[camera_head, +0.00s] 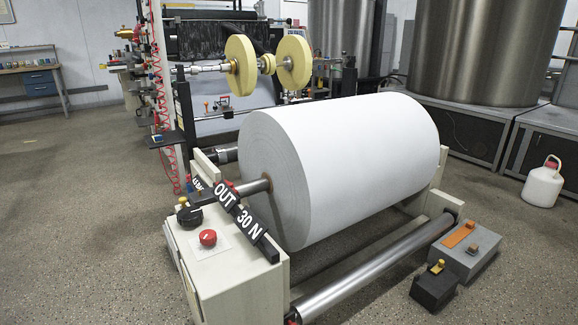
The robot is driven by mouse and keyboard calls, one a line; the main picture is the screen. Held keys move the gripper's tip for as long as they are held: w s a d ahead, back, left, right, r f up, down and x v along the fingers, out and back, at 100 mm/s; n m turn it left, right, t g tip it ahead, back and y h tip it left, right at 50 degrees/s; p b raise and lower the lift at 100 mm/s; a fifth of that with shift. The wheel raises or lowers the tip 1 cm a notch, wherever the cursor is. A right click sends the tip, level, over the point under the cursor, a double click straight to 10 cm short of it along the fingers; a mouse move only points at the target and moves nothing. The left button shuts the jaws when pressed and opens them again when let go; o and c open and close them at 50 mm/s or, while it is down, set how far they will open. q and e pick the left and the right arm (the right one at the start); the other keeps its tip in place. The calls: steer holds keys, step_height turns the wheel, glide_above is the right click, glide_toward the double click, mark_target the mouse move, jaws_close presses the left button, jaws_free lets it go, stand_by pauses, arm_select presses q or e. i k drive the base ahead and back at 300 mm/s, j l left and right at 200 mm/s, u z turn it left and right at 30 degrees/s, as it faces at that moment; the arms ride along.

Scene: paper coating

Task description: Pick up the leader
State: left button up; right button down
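A large white paper roll (345,165) lies on its side on a shaft in a low cream stand (230,262). Its outer wrap looks smooth, and I cannot make out a separate leader or loose paper end on it. A pale sheet (230,125) shows low in the coating machine behind, but I cannot tell whether it is the leader. Neither of my grippers is in view.
Pedal boxes (465,248) lie at right, near a white jug (543,183). Yellow discs (241,65) stand behind. Floor is clear at left.

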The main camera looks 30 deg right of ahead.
mark_target(453, 240)
steer(key=z, duration=2.1)
steer(key=i+l+u, duration=0.1)
steer(key=u, duration=0.4)
steer(key=i+l+u, duration=0.25)
steer(key=u, duration=0.25)
steer(key=i+l+u, duration=0.2)
steer(key=i+l, duration=0.2)
steer(key=l, duration=0.25)
steer(key=i+l+u, duration=0.1)
steer(key=l, duration=0.2)
steer(key=i+l+u, duration=0.1)
steer(key=l, duration=0.25)
steer(key=i+l+u, duration=0.1)
steer(key=i+l, duration=0.15)
steer(key=l, duration=0.15)
steer(key=i+l+u, duration=0.1)
steer(key=l, duration=0.25)
steer(key=i+l, duration=0.15)
steer(key=l, duration=0.25)
steer(key=i+l, duration=0.15)
steer(key=l, duration=0.25)
steer(key=i+l, duration=0.1)
steer(key=l, duration=0.3)
steer(key=i+l, duration=0.15)
steer(key=l, duration=0.2)
steer(key=i+l, duration=0.15)
steer(key=l, duration=0.25)
steer(key=i+l, duration=0.15)
steer(key=l, duration=0.25)
